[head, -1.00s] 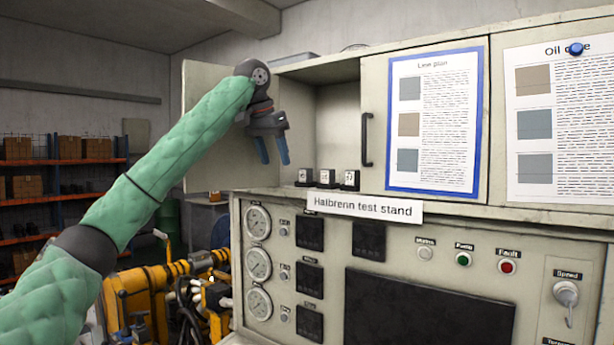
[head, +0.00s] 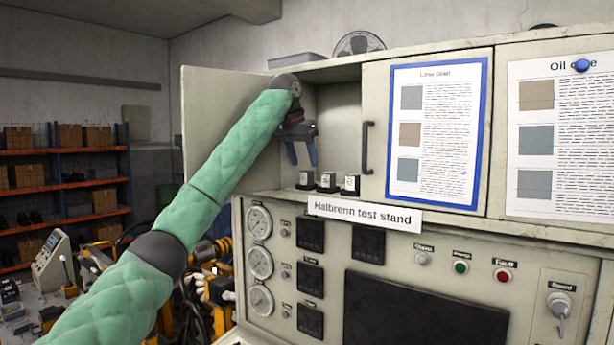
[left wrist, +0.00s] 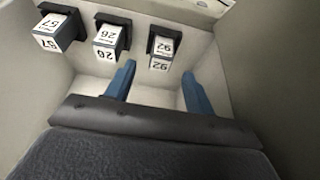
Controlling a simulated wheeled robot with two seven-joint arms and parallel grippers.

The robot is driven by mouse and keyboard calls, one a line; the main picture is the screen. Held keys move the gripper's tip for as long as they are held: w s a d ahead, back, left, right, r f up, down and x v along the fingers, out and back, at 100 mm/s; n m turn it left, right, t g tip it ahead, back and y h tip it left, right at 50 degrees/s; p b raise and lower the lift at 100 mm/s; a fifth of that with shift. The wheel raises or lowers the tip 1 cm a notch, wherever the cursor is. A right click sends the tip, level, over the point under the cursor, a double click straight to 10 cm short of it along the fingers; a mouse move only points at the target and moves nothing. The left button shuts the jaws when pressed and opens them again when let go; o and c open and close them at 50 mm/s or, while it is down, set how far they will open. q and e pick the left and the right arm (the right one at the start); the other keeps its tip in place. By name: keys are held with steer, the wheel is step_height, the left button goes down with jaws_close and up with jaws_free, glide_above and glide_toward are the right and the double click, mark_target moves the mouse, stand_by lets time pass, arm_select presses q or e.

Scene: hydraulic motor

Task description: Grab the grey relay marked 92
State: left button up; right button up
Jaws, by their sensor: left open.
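The relay marked 92 (left wrist: 159,55) is a small block with pale labelled faces in a black socket, at the right of a row of relays in the left wrist view. In the head view it appears as the leftmost relay (head: 305,180). My left gripper (head: 303,164) is open and empty, just above and behind that relay. In the left wrist view its blue fingertips (left wrist: 157,76) point toward the relay, one to each side, without visible contact. The label is too small to read in the head view. My right gripper is not in view.
The open cabinet door (head: 205,130) is left of my gripper, and the closed door with handle (head: 367,148) is right. The sign (head: 365,210) hangs below the relays.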

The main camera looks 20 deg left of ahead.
mark_target(307, 172)
arm_select(q)
steer(key=shift+w+f+p, duration=0.15)
steer(key=shift+f+p, duration=0.15)
steer(key=shift+p, duration=0.05)
steer(key=p+x, duration=0.2)
steer(key=x, duration=0.2)
steer(key=shift+w+f, duration=0.1)
steer(key=shift+f, duration=0.1)
steer(key=c, duration=1.1)
